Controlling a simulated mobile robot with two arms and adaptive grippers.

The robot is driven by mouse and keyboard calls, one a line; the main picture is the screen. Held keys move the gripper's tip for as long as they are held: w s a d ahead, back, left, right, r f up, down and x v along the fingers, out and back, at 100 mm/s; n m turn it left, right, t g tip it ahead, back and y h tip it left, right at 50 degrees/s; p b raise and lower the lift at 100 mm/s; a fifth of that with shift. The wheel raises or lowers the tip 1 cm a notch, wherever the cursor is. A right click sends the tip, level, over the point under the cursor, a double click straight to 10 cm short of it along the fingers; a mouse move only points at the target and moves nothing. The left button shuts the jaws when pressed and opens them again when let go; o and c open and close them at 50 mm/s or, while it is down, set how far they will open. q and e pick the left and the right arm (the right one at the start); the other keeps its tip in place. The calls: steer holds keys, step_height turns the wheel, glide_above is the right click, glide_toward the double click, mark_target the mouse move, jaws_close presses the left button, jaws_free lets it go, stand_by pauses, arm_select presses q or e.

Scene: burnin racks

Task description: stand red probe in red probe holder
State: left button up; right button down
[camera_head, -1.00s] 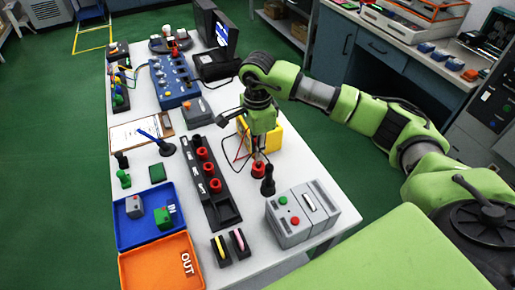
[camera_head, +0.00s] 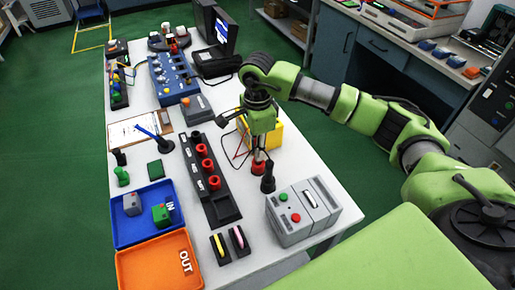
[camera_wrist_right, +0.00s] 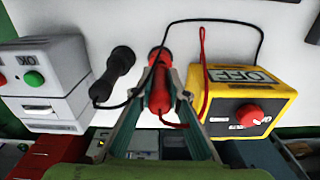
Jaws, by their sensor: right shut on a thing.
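My right gripper (camera_head: 259,150) points down over the right side of the white table, beside the yellow box. It is shut on the red probe (camera_wrist_right: 159,97), whose handle shows between the fingers in the right wrist view. A wider dark red piece, apparently the red probe holder (camera_wrist_right: 158,57), lies at the probe's far end, and I see red there in the head view too. The probe lines up with it, but I cannot tell whether it is seated inside. My left gripper is not in view.
A black probe (camera_wrist_right: 112,76) stands close beside the red one. The yellow box (camera_wrist_right: 240,98) with a red knob is on the other side, and loose cables run between them. A grey box (camera_head: 300,210) with buttons stands nearer. A black rack (camera_head: 222,207) with red rings is to the left.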

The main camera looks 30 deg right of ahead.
steer(key=shift+f+b, duration=0.75)
steer(key=shift+f, duration=0.1)
steer(key=c, duration=1.9)
jaws_free()
step_height(320, 180, up, 12)
steer(key=shift+r, duration=0.1)
